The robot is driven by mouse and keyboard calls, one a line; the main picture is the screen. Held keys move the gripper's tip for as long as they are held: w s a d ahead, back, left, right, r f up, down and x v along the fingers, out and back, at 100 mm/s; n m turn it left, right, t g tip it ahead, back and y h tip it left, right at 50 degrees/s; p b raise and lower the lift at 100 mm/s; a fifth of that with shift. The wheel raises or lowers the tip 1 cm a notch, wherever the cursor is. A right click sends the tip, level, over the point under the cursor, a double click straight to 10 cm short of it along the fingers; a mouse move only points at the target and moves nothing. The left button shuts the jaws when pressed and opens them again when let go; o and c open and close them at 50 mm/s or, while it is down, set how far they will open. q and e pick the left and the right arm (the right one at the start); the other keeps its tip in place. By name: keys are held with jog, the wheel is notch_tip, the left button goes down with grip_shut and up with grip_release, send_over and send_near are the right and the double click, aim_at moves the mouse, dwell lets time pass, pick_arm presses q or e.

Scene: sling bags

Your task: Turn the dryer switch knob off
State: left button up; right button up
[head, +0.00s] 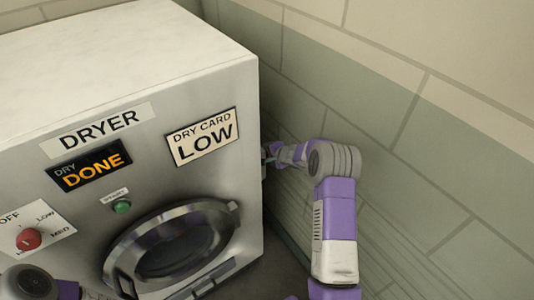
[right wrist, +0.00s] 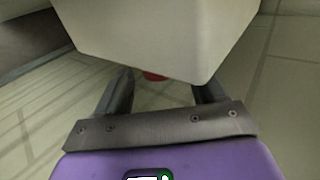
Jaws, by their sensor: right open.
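The dryer (head: 85,185) is a pale grey metal box with a white top, at the left of the head view. Its red switch knob (head: 28,239) sits low on the left of the front, on a white plate (head: 55,217) marked OFF, LOW and MED. The knob's exact setting is too small to read. My right gripper (right wrist: 165,90) is open, with a pale block-like surface beyond its fingers. In the head view the right arm reaches to the dryer's right side, away from the knob. My left arm shows at the bottom left; its gripper is out of view.
A round door (head: 170,250) with a metal rim is below a green button (head: 121,206). Signs read DRYER, DRY DONE and DRY CARD LOW. A block wall (head: 440,150) stands close on the right. A small red thing (right wrist: 154,76) shows between my right fingers, unclear.

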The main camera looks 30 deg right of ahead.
jog(key=shift+x, duration=0.8)
jog(key=shift+c, duration=0.3)
